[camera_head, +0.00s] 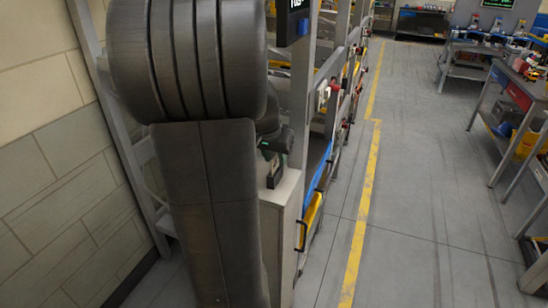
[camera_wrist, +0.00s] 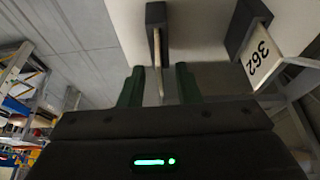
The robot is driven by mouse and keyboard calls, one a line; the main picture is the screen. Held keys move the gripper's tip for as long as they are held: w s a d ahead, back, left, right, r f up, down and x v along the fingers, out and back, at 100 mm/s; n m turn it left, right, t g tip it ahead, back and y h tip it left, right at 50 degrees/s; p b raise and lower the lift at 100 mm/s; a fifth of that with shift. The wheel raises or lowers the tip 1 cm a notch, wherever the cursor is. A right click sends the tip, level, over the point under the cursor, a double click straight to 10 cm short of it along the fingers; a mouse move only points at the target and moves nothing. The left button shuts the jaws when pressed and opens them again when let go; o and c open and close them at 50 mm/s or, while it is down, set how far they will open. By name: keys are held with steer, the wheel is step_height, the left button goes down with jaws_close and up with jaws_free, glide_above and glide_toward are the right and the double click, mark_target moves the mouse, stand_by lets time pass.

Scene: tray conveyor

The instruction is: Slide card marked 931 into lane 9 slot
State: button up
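In the wrist view, my gripper (camera_wrist: 158,84) has its two green fingers spread apart. A thin pale card (camera_wrist: 157,62) stands edge-on between them, with a gap on each side. Its far end meets a dark holder (camera_wrist: 155,16) on a pale surface; its marking cannot be read from this side. In the head view, my arm hides most of the gripper; a small dark holder (camera_head: 273,172) shows on a pale cabinet (camera_head: 281,230). No card marked 931 and no lane 9 slot can be made out.
A rack with shelves (camera_head: 330,110) runs along the aisle right of my arm, with a blue panel (camera_head: 318,180) and a yellow bin (camera_head: 311,222). A dark display (camera_head: 292,20) hangs above. A yellow floor line (camera_head: 362,215) borders open floor. Workbenches (camera_head: 520,90) stand at the far right.

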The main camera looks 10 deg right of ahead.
steer(key=shift+x, duration=0.8)
steer(key=shift+c, duration=0.4)
jaws_close()
steer(key=shift+r, duration=0.2)
steer(key=shift+r+p, duration=1.9)
steer(key=shift+r, duration=0.55)
steer(key=shift+r+p, duration=1.4)
steer(key=shift+r, duration=0.65)
